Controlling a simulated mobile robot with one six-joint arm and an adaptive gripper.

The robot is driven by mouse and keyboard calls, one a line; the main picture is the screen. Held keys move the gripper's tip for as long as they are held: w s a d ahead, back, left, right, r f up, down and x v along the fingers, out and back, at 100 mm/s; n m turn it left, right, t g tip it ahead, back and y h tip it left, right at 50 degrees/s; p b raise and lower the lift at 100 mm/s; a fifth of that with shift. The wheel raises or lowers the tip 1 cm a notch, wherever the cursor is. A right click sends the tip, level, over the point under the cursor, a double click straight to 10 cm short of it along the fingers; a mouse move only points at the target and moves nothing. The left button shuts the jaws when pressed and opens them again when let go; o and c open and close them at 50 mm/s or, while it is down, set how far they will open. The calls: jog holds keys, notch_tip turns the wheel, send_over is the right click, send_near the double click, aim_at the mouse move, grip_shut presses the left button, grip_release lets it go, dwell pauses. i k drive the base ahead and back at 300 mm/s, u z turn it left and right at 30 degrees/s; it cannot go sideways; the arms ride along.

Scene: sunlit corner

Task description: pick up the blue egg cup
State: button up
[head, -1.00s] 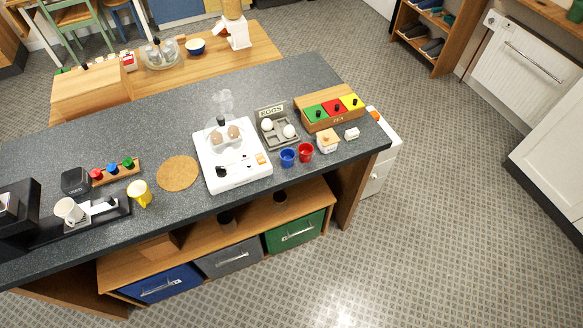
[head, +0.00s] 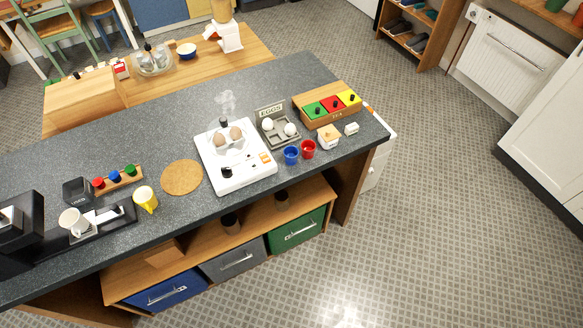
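The blue egg cup (head: 291,155) stands upright near the front edge of the dark counter (head: 150,150). The red egg cup (head: 308,149) stands close on its right. The white egg cooker (head: 240,172) with brown eggs in it is just to the left of the blue cup. The grey egg tray (head: 277,137) with white eggs is behind it. My gripper is not in view.
A box with green, red and yellow lids (head: 331,106) stands behind the cups to the right. A small wooden-topped pot (head: 329,137) and a small white item (head: 352,128) are right of the red cup. Open floor is at right.

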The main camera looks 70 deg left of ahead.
aim_at(290, 152)
jog(key=k, duration=2.15)
jog(key=u, duration=1.5)
jog(key=i, duration=0.95)
jog(key=z, duration=0.15)
